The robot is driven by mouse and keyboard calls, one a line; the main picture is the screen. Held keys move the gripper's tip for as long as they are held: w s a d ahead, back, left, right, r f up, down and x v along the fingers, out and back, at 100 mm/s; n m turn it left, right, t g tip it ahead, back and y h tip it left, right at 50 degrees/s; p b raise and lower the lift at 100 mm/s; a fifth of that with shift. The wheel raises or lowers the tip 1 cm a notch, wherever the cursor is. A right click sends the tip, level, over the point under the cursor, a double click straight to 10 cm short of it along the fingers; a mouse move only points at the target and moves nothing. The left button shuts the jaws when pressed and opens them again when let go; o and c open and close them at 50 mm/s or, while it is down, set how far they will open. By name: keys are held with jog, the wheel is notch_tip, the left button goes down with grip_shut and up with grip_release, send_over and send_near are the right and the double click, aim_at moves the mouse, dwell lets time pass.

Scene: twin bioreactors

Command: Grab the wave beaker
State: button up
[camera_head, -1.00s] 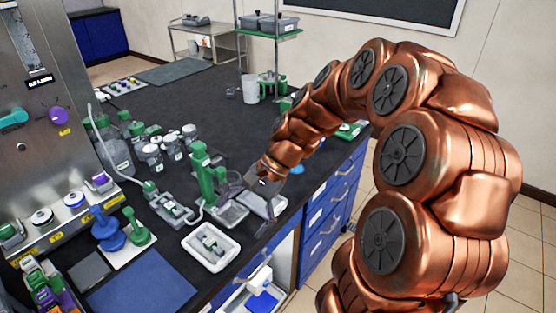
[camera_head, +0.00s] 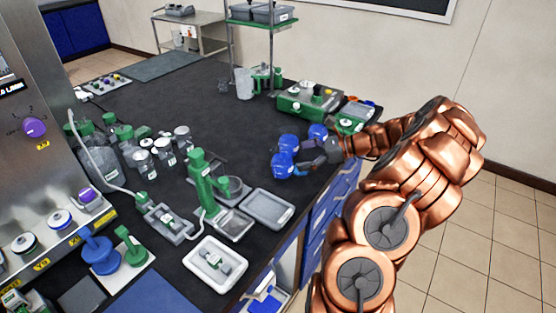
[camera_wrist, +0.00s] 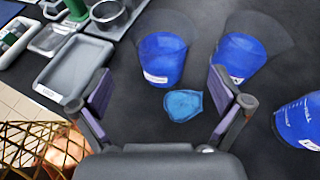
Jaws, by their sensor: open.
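Three clear beakers with blue contents stand near the bench's right edge in the head view: a back-left one (camera_head: 288,142), a front one (camera_head: 281,165) and a right one (camera_head: 318,131). I cannot tell which is the wave beaker; the labels are too small to read. In the wrist view, one beaker (camera_wrist: 162,60) stands ahead between the fingers, another (camera_wrist: 239,57) ahead to the right, and a third (camera_wrist: 298,118) at the right edge. My gripper (camera_wrist: 161,80) is open and empty, and it also shows beside the beakers in the head view (camera_head: 308,160).
A small blue piece (camera_wrist: 184,105) lies between the fingers in front of the beakers. A grey tray (camera_wrist: 72,62) is left of my gripper. A green device (camera_head: 302,103) stands behind the beakers. Glass bottles (camera_head: 145,162) stand farther left.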

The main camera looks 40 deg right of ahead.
aim_at(282, 159)
jog(key=shift+w+a+f, duration=0.1)
jog(key=shift+w+a, duration=0.2)
jog(key=shift+a, duration=0.05)
jog(key=shift+w+a+f+p, duration=0.3)
jog(key=shift+w+a+f, duration=0.05)
jog(key=shift+w, duration=0.15)
jog(key=shift+p+x, duration=0.7)
jog(key=shift+x, duration=1.65)
jog(key=shift+w, duration=0.1)
jog(key=shift+c, duration=0.5)
jog(key=c, duration=1.2)
jog(key=shift+r, duration=0.15)
